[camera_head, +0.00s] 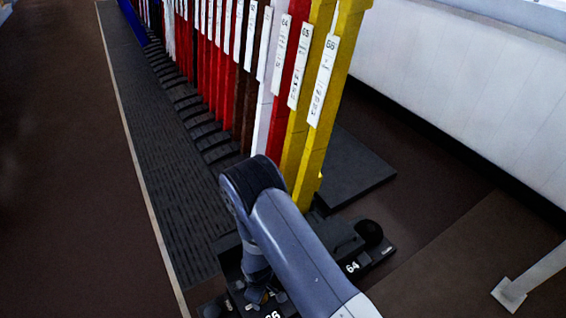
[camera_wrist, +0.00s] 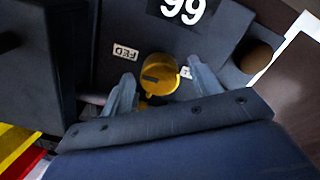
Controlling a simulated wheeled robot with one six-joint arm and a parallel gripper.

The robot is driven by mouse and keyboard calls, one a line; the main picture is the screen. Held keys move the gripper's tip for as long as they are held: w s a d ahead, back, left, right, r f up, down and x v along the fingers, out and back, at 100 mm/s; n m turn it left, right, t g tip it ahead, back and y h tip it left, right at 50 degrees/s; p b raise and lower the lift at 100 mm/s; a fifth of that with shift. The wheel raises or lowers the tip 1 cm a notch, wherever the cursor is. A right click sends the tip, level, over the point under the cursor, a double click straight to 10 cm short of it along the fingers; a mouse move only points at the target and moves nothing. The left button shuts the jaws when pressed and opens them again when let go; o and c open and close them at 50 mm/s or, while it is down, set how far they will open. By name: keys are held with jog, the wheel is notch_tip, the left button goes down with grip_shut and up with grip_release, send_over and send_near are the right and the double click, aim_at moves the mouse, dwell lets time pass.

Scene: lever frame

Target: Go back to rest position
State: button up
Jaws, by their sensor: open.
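My gripper (camera_wrist: 160,70) is open in the wrist view, its two grey fingers apart. A round yellow knob (camera_wrist: 160,76) shows between the fingers, with gaps on both sides. I cannot tell how far above or around it the fingertips are. The knob sits by a dark block (camera_wrist: 225,30) whose white number reads 66 upside down. In the head view my arm bends down over the black blocks at the foot of the lever row, and my gripper (camera_head: 258,294) points down near the block marked 66. The arm hides part of the blocks there.
A row of tall levers in yellow (camera_head: 326,110), red, brown, white and blue runs away to the upper left. A black block marked 64 (camera_head: 370,252) lies right of my arm. Open brown floor (camera_head: 60,180) lies left; a pale wall (camera_head: 470,90) stands right.

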jog(key=n+p, duration=0.1)
jog(key=n, duration=0.3)
jog(key=shift+n+p, duration=0.45)
jog(key=shift+n, duration=1.25)
